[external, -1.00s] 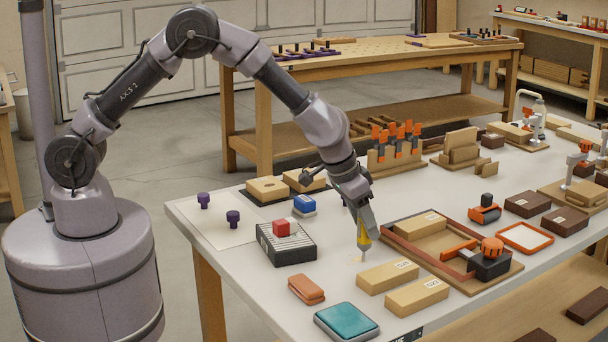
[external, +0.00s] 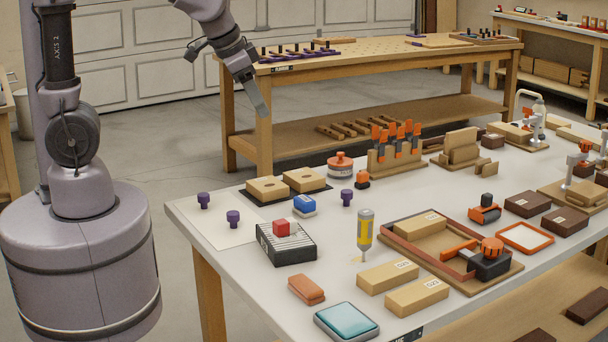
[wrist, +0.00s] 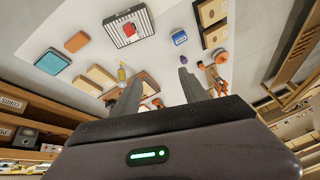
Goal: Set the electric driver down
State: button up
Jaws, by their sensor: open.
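The electric driver (external: 365,230), with a yellow and grey body, stands upright on its tip on the white bench top, just left of the framed wooden tray. Nothing holds it. In the wrist view its small yellow shape (wrist: 121,74) shows close to the left finger. My gripper (external: 262,108) is raised well above and to the left of the driver, off the bench's back edge in the external view. In the wrist view the two fingers of my gripper (wrist: 158,88) are spread apart with nothing between them.
Two wooden blocks (external: 388,277) lie just in front of the driver. A framed tray (external: 408,257) is to its right. A black striped box with a red block (external: 286,245) is to its left, and a purple knob (external: 347,198) stands behind it.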

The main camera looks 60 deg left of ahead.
jog(key=s+a, duration=0.4)
jog(key=s, duration=0.4)
jog(key=s+a+m+y, duration=0.1)
jog(key=s+a, duration=0.4)
jog(key=s, duration=0.3)
jog(key=shift+a+r+y, duration=0.25)
jog(key=shift+r+y, duration=0.05)
jog(key=shift+r, duration=0.15)
jog(key=shift+s, duration=0.15)
